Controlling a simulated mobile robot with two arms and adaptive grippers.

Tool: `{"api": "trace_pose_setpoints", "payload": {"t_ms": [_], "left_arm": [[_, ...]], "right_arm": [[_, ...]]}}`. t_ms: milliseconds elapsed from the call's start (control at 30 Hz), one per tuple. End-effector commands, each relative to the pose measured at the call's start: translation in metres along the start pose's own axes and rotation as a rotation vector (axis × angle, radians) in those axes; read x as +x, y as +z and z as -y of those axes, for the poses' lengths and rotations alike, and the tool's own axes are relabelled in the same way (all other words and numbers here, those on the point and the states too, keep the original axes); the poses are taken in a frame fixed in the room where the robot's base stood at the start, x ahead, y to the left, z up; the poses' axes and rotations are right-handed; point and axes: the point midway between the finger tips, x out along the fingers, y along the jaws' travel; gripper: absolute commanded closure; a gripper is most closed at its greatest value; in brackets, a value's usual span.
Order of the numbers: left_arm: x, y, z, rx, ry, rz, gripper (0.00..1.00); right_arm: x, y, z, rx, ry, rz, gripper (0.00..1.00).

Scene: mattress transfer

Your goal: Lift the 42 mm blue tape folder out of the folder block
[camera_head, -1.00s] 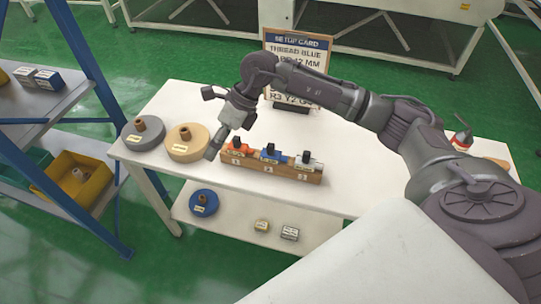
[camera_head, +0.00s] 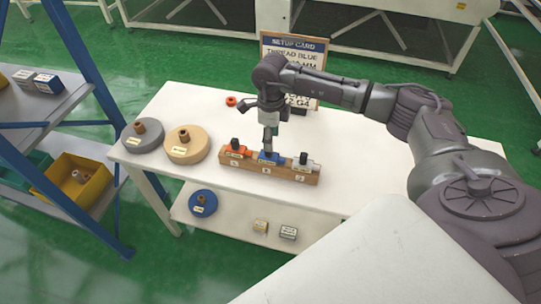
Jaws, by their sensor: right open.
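The wooden folder block (camera_head: 225,160) lies near the front edge of the white table. It holds an orange folder (camera_head: 234,151) at left, the blue tape folder (camera_head: 270,157) in the middle and a white folder (camera_head: 303,164) at right. My right gripper (camera_head: 268,148) points down at the blue folder, its tips at the folder's top. It is open. The tips hide the blue folder's upper part, and I cannot tell whether they touch it. My left gripper is not in view.
A grey roll (camera_head: 143,137) and a tan roll (camera_head: 186,146) lie left of the block. A setup card (camera_head: 293,50) stands behind my arm, and an orange ring (camera_head: 231,101) lies behind the block. A blue roll (camera_head: 203,204) and two small boxes are on the lower shelf.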

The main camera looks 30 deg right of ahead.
Motion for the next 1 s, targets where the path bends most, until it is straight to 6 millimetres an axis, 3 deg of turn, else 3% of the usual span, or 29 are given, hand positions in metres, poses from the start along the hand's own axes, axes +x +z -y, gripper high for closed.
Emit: {"api": "trace_pose_setpoints", "payload": {"t_ms": [133,300,567,900,1000], "left_arm": [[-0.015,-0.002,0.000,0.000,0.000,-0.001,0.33],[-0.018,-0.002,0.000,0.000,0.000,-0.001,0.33],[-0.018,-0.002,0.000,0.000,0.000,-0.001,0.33],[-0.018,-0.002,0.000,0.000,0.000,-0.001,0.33],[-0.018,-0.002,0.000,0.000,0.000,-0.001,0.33]], "right_arm": [[0.020,0.000,-0.002,0.000,0.004,-0.006,0.48],[0.042,0.001,-0.001,0.001,0.002,-0.003,0.48],[0.047,0.001,-0.001,-0.001,0.001,0.000,0.48],[0.047,0.001,-0.001,0.000,0.001,-0.001,1.00],[0.047,0.001,-0.001,0.000,0.001,-0.001,1.00]]}}
